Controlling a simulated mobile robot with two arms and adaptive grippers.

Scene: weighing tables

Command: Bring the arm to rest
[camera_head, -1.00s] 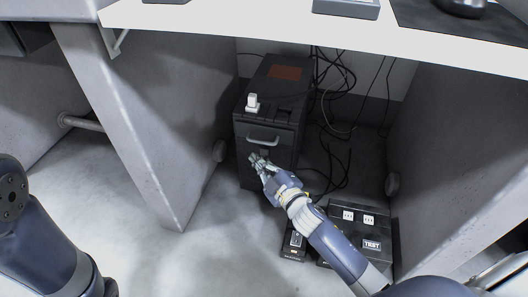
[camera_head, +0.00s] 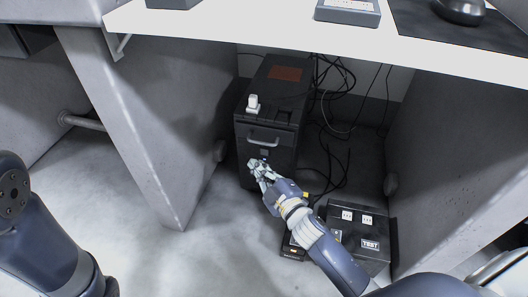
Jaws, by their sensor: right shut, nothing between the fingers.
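My right gripper (camera_head: 257,167) is shut and empty. It hangs in front of the black cabinet (camera_head: 265,150) under the table, below the cabinet's grey handle (camera_head: 264,141). I cannot tell whether its fingertips touch the cabinet front. My right arm reaches in from the lower right. My left arm shows at the lower left edge, and its gripper is out of view.
A white plug-like block (camera_head: 252,103) stands on the cabinet. A black box marked TEST (camera_head: 370,244) with sockets sits on the floor, right of my right arm. Loose cables hang behind. The white tabletop (camera_head: 240,25) and grey side panels (camera_head: 165,120) enclose the space.

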